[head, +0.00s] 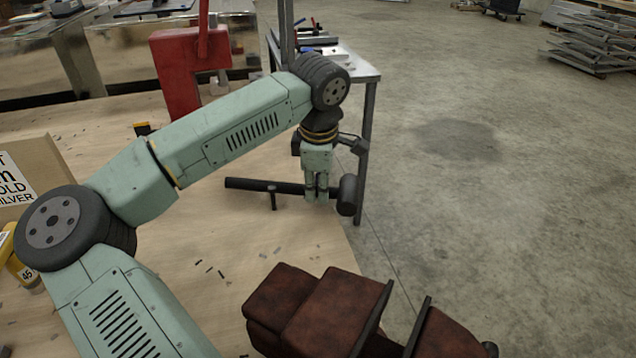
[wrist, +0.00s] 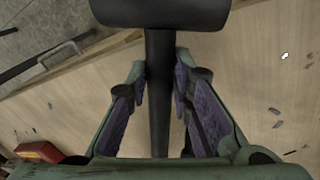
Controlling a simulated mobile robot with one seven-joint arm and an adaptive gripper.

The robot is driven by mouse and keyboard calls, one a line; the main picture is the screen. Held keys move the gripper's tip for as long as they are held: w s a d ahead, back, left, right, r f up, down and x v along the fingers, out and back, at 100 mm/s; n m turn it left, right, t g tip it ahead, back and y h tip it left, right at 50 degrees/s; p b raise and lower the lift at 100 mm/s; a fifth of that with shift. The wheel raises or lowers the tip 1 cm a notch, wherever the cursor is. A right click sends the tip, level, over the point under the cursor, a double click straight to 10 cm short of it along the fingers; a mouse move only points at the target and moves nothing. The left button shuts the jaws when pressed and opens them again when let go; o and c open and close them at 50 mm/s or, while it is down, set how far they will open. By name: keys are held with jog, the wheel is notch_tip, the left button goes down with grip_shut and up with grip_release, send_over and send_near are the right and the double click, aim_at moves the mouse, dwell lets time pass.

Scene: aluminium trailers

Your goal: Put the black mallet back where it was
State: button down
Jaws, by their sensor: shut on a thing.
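The black mallet (head: 347,195) lies level near the right edge of the wooden table (head: 190,245). Its head is at the right and its handle reaches left. My gripper (head: 316,198) points down and is shut on the handle close to the head. In the wrist view the mallet's head (wrist: 160,12) is at the top, and the handle runs down between the purple-padded fingers of my gripper (wrist: 160,85). A small dark upright peg (head: 272,200) stands on the table by the handle. I cannot tell whether the handle touches it.
A rusty brown vise (head: 325,310) stands at the table's front right. A red tool (head: 175,75) stands at the back. A cardboard box (head: 28,175) is at the left. A metal side table (head: 355,68) is behind the gripper. Small dark scraps lie on the wood.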

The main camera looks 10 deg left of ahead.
jog(key=shift+f+b, duration=0.6)
jog(key=shift+f, duration=0.05)
jog(key=c, duration=1.4)
grip_release()
jog(key=shift+r+p, duration=0.6)
jog(key=shift+p, duration=0.05)
jog(key=r, duration=0.4)
jog(key=s+r+b, duration=0.1)
jog(key=r, duration=0.2)
jog(key=s+r+b, duration=0.1)
jog(key=r, duration=0.3)
jog(key=shift+d+r, duration=0.2)
jog(key=shift+r, duration=0.1)
